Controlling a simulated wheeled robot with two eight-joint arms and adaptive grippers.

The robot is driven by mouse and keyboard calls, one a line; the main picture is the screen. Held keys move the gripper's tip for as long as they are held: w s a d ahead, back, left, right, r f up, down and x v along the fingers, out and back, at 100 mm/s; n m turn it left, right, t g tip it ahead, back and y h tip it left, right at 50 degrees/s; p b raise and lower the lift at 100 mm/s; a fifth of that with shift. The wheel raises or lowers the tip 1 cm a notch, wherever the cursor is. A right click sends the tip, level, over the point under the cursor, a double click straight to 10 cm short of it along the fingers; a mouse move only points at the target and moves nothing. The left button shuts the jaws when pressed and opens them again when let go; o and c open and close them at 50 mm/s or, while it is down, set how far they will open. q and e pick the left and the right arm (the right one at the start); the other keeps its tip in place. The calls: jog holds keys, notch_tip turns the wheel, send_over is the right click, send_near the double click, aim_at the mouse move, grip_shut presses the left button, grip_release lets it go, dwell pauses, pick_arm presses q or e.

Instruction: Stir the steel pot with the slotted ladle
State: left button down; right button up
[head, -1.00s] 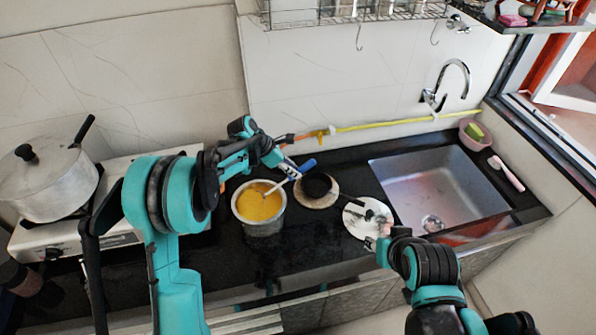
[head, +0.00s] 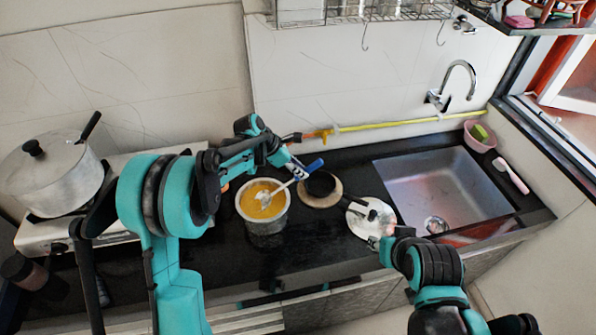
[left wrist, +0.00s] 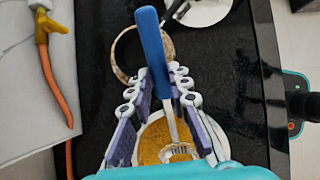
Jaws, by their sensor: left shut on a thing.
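The steel pot (head: 266,227) stands on the black counter, open and holding yellow food. The slotted ladle (head: 283,186) has a blue handle end and a metal shaft, and leans to the upper right. Its slotted head is over or in the yellow food; how deep is unclear. My left gripper (head: 295,174) is shut on the ladle just right of the pot's rim. In the left wrist view the ladle (left wrist: 154,45) runs between the fingers (left wrist: 158,78) with its head over the pot. My right gripper (head: 386,238) is beside the lid (head: 363,228); its fingers are unclear.
A dark round pan or bowl (head: 320,184) sits on a round wooden board (head: 333,197) right of the pot. The sink (head: 440,180) is farther right. A large lidded pot (head: 50,178) stands on the stove (head: 120,236) at the left. A yellow hose runs along the wall.

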aim_at(312, 166)
pick_arm(q)
jog(key=shift+r+p, duration=0.3)
jog(key=shift+r, duration=0.45)
jog(key=d+f+y, duration=0.1)
jog(key=d+f+g+y, duration=0.1)
jog(key=f+y, duration=0.1)
jog(key=shift+w+d+f+y, duration=0.2)
jog(key=shift+w+y, duration=0.1)
jog(key=shift+w, duration=0.1)
jog(key=y, duration=0.1)
jog(key=d+g+y, duration=0.1)
jog(key=shift+w+d+r+y, duration=0.2)
jog(key=shift+w+d+y, duration=0.1)
jog(key=shift+y, duration=0.1)
jog(key=shift+r, duration=0.2)
jog(key=shift+s+f, duration=0.1)
